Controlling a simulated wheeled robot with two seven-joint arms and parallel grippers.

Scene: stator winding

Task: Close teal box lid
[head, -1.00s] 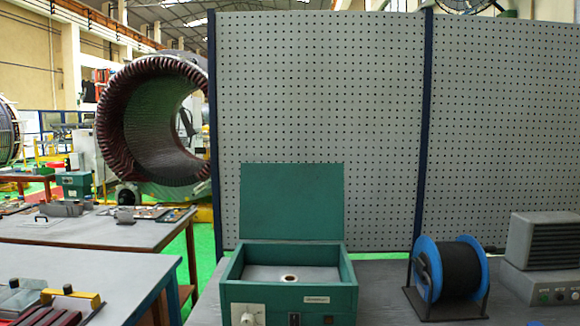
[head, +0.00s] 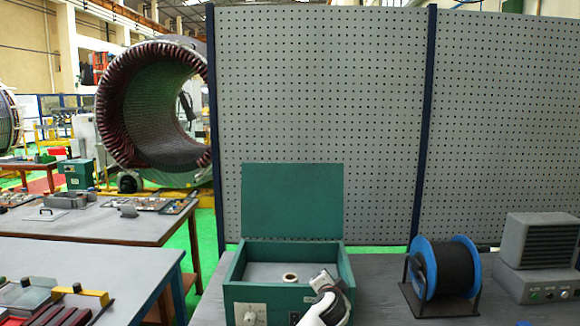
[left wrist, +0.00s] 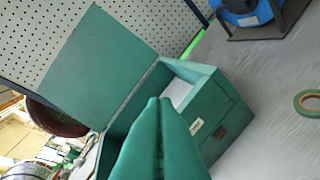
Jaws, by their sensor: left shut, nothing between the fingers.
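The teal box (head: 265,293) stands on the grey bench with its lid (head: 292,200) open and upright at the back. In the left wrist view the lid (left wrist: 98,65) rises at the left and the box body (left wrist: 205,90) lies right of it. My left gripper (head: 322,279) is at the front right of the box, partly hiding its front wall. Its fingers (left wrist: 162,100) are together and empty, in front of the box in the left wrist view. Whether they touch the box is unclear. My right gripper is not in view.
A cable spool with blue flanges (head: 447,270) stands right of the box, with a grey device (head: 540,260) farther right. A green tape roll (left wrist: 308,103) lies on the bench. A perforated panel (head: 320,100) stands behind the box. Inside the box is a small ring (head: 290,277).

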